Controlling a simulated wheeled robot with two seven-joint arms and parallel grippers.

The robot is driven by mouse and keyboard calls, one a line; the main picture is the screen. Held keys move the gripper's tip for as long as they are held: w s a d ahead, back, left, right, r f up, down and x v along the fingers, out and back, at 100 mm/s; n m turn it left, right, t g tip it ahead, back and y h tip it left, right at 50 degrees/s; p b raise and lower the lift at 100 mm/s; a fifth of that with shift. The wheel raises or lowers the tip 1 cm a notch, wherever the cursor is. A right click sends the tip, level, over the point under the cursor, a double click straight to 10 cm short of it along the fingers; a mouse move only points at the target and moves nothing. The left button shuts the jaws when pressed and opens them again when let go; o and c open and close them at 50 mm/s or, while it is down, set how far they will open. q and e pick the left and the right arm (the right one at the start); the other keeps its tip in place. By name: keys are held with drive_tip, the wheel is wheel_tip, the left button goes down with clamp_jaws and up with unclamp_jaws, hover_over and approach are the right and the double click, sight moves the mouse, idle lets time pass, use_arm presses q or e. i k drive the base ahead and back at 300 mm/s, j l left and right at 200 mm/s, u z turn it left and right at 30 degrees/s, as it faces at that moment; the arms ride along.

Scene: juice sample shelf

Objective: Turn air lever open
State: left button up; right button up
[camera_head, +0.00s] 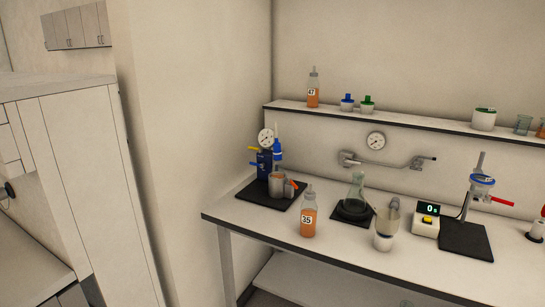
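No air lever is labelled, and several levers show. A blue device with a round gauge (265,138) stands on a black mat (262,202) at the bench's left end. A yellow lever (254,149) and a blue lever (253,162) stick out to its left. A metal cup (277,184) with an orange-red part is in front of it. At the right, a stand (478,180) carries a blue-ringed piece with a red lever (502,200) pointing right. Which lever is the air one, I cannot tell. Neither gripper is in view.
An orange bottle marked 35 (308,215) stands near the bench's front edge. A wall shelf (300,108) holds a bottle marked 47 (313,90). A wall gauge (376,140) hangs below.

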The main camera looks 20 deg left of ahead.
sight(261, 165)
drive_tip(key=i+j+u, duration=0.1)
drive_tip(key=i+j, duration=0.55)
drive_tip(key=i+j+u, duration=0.15)
drive_tip(key=i+j, duration=0.5)
drive_tip(key=i+j+u, duration=0.1)
drive_tip(key=i+j, duration=0.45)
drive_tip(key=i, duration=0.15)
